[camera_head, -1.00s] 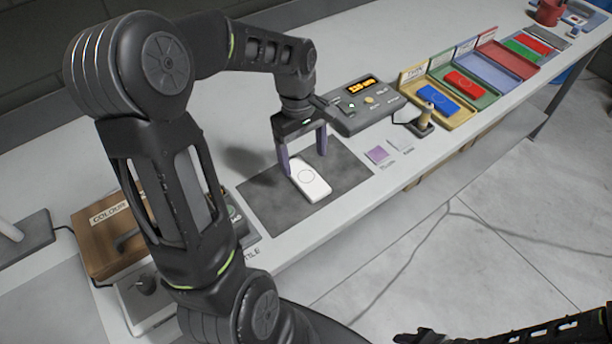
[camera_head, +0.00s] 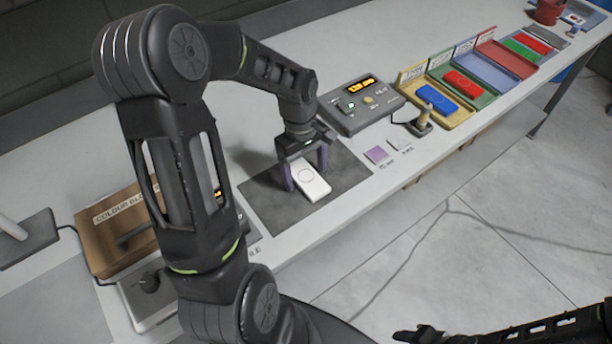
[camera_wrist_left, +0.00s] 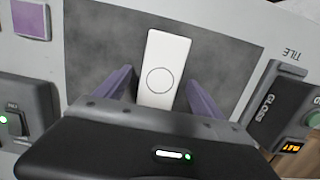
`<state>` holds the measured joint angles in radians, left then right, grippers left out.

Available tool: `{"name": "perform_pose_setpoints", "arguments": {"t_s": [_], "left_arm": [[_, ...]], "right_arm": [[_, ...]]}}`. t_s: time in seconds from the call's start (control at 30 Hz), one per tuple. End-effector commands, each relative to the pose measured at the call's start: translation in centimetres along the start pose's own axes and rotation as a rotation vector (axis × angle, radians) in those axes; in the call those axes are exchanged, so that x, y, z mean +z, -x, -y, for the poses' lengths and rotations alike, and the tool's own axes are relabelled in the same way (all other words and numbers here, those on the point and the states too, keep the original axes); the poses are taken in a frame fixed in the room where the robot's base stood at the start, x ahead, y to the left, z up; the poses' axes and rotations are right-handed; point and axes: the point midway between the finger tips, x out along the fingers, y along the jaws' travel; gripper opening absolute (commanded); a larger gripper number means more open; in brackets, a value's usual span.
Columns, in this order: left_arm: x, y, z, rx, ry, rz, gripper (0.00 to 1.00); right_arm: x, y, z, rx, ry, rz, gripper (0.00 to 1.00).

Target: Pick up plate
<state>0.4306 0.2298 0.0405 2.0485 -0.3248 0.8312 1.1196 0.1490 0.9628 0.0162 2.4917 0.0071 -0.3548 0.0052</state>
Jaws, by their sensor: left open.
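A white rectangular plate (camera_head: 312,182) with a thin circle outline lies flat on a dark grey mat (camera_head: 268,205) on the bench. My left gripper (camera_head: 306,181) is open, with its two purple fingers on either side of the plate's near-to-arm end. In the left wrist view the plate (camera_wrist_left: 166,62) sits between the open fingers (camera_wrist_left: 156,92), with gaps at both sides. Whether the fingertips touch the mat cannot be told. My right arm shows only in part at the lower right edge of the head view; its jaws are not clear.
A grey control box (camera_head: 360,103) with an orange display stands behind the mat. A stamp-like tool (camera_head: 421,122), purple tile (camera_head: 377,155) and several coloured trays (camera_head: 443,103) lie to the right. A brown box (camera_head: 122,235) stands left. The bench front is clear.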

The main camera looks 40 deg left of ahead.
Motion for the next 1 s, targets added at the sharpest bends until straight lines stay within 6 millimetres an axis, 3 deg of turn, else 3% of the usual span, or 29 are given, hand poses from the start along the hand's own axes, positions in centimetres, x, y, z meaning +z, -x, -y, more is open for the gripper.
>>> {"name": "perform_pose_setpoints", "arguments": {"t_s": [0.37,1.0], "left_arm": [[-0.01,0.03,0.00,0.000,0.000,0.000,0.77],[-0.01,0.04,-0.01,0.000,0.000,0.000,0.24]], "right_arm": [[0.00,0.00,0.01,0.000,0.000,0.000,0.48],[-0.01,0.01,0.01,0.000,0.000,0.000,0.48]]}}
